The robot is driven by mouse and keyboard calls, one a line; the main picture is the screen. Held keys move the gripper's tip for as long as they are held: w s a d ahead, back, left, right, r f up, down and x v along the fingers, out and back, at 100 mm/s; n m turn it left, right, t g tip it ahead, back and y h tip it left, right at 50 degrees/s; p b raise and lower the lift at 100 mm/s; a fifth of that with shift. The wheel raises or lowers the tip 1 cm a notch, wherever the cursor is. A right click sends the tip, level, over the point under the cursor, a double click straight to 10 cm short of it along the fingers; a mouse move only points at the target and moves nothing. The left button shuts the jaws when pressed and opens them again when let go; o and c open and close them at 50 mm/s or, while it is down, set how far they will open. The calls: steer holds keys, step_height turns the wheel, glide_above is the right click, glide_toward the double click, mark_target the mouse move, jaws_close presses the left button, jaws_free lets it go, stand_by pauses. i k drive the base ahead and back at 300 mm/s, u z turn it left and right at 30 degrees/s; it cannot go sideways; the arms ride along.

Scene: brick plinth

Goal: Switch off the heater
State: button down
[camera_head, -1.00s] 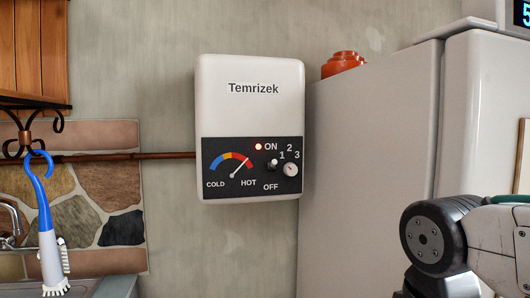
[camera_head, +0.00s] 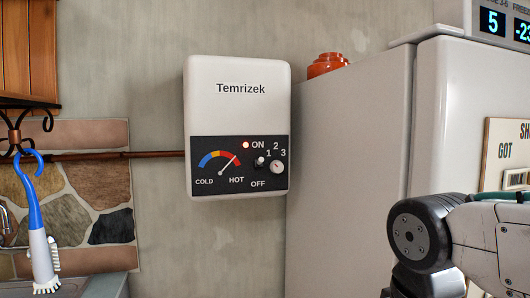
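The heater (camera_head: 238,105) is a white box labelled Temrizek, fixed high on the wall left of the fridge. Its dark lower panel has a lit red light (camera_head: 245,145) by the word ON. A dial with its needle toward HOT (camera_head: 228,166) is at the panel's left. A small toggle switch (camera_head: 261,161) sits between ON and OFF and seems to tilt up toward ON. A round white knob (camera_head: 277,167) marked 1, 2, 3 is right of it. Part of my arm shows at the lower right; my gripper is out of view.
A tall grey-white fridge (camera_head: 345,170) stands right of the heater, with an orange object (camera_head: 326,64) and a digital display (camera_head: 492,21) on top. A blue and white brush (camera_head: 40,235) hangs at the left from a dark metal rack. The wall below the heater is bare.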

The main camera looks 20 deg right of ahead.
mark_target(257, 163)
steer(key=k, duration=0.4)
steer(key=u, duration=1.15)
steer(key=i, duration=0.3)
steer(key=z, duration=1.15)
steer(key=i, duration=0.5)
